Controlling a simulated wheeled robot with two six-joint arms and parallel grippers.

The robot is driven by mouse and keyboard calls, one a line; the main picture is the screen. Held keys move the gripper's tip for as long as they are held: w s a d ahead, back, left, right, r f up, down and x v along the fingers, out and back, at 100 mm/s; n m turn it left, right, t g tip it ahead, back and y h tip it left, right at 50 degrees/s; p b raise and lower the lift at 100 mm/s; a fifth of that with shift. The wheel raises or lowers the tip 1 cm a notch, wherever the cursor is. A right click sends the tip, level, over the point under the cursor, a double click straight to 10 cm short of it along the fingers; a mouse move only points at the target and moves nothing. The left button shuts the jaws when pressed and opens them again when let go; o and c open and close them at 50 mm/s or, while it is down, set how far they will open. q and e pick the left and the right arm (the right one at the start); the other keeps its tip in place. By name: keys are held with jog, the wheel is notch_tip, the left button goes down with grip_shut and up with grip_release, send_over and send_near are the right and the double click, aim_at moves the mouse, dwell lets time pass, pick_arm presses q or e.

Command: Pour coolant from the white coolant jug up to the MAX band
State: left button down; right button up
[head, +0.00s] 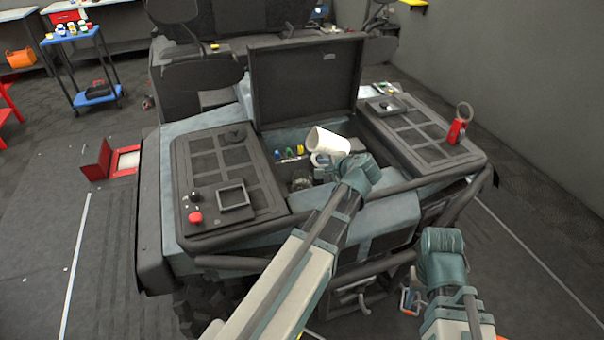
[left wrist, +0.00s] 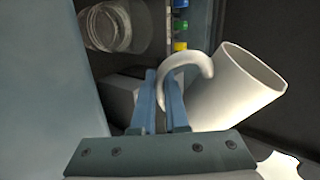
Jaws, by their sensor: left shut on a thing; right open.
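The white coolant jug (head: 328,140) is tilted above the open bay of the vehicle. My left gripper (head: 347,163) is shut on its curved handle, which also shows in the left wrist view (left wrist: 198,66). The jug's body and open mouth (left wrist: 252,66) lean up and to the right there. A clear round reservoir (left wrist: 112,27) sits in the bay, apart from the jug; it shows dimly in the head view (head: 302,182). I cannot make out a MAX band or any liquid. My right gripper (head: 442,250) is low at the right, empty, its fingers mostly hidden.
A raised dark lid (head: 306,80) stands behind the bay. Small coloured caps (head: 289,153) line its back wall. Dark grille panels flank the bay, with a red button (head: 195,217) on the left one. A red-handled ring tool (head: 460,122) stands at the right edge.

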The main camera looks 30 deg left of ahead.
pick_arm(q)
jog(key=shift+w+d+f, duration=0.1)
jog(key=shift+f, duration=0.15)
jog(key=shift+r+n+t, duration=0.2)
jog(key=shift+n+t, duration=0.1)
jog(key=shift+w+d, duration=0.1)
jog(key=shift+w, duration=0.05)
jog(key=shift+w+d+r+n+t+h+p, duration=0.15)
jog(key=shift+r+n+t+h+p, duration=0.15)
jog(key=shift+n+h, duration=0.1)
jog(key=shift+f+n+t+b, duration=0.3)
jog(key=shift+b, duration=0.05)
jog(key=shift+w, duration=0.1)
dwell(0.4)
jog(key=shift+w+d+f, duration=0.1)
jog(key=shift+w+d, duration=0.1)
jog(key=shift+d, duration=0.05)
dwell(0.5)
jog(key=shift+w+d+t+h, duration=0.1)
jog(key=shift+w+t+h, duration=0.1)
jog(key=shift+t+h, duration=0.1)
jog(key=shift+d+n, duration=0.1)
jog(key=shift+n, duration=0.2)
